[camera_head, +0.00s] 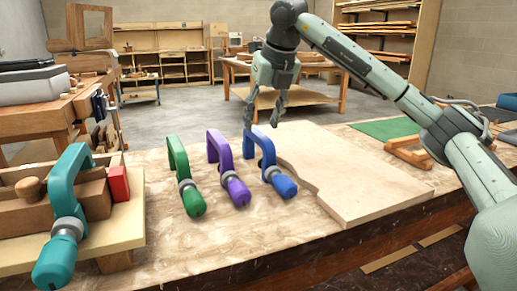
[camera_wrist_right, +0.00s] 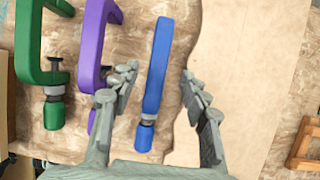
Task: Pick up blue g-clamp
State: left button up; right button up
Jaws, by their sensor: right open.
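The blue g-clamp (camera_head: 268,158) stands on the workbench at the end of a row, beside a purple clamp (camera_head: 226,165) and a green clamp (camera_head: 184,175). My right gripper (camera_head: 264,115) is above the blue clamp with its fingers pointing down. In the right wrist view the gripper (camera_wrist_right: 160,85) is open, and the blue clamp (camera_wrist_right: 157,70) lies between its fingers, nearer the left one. I see no contact. The left finger overlaps the purple clamp (camera_wrist_right: 96,40) in that view. My left gripper is not in view.
A curved wooden board (camera_head: 370,180) lies just right of the blue clamp. A teal clamp (camera_head: 66,205) holds a wood piece at the left. A green mat (camera_head: 385,128) and a small wooden frame (camera_head: 408,152) are at the right. The bench front is clear.

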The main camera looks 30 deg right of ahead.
jog(key=shift+s+a+f, duration=0.1)
jog(key=shift+s+f, duration=0.15)
jog(key=shift+f, duration=0.6)
jog(key=x, duration=0.7)
jog(key=shift+a+r, duration=0.1)
jog(key=shift+r, duration=0.05)
grip_shut()
